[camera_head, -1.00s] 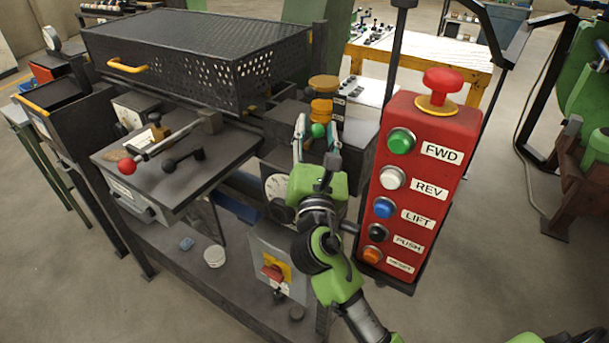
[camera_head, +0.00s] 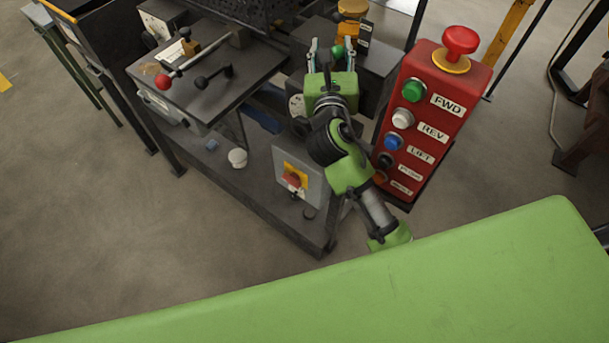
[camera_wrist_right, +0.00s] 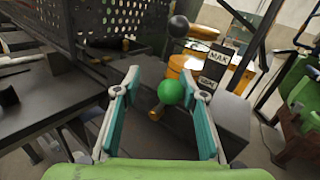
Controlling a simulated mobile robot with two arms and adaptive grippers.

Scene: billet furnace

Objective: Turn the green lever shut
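The green lever ends in a round green knob (camera_wrist_right: 171,92) on a short brass-coloured stem, seen in the right wrist view. The knob also shows small in the head view (camera_head: 337,51). My right gripper (camera_wrist_right: 166,88) is open, with one finger on each side of the knob. Gaps show between the knob and both fingers in the wrist view, the right one narrower. In the head view the right gripper (camera_head: 332,50) partly hides the lever. My left gripper is not in view.
A red button box (camera_head: 441,105) stands close to the right of my right arm. A red-knobbed lever (camera_head: 163,82) is on the bench at left. A black ball knob (camera_wrist_right: 179,26) and a MAX label (camera_wrist_right: 219,50) are behind the green knob. A perforated black housing (camera_wrist_right: 95,35) is at left.

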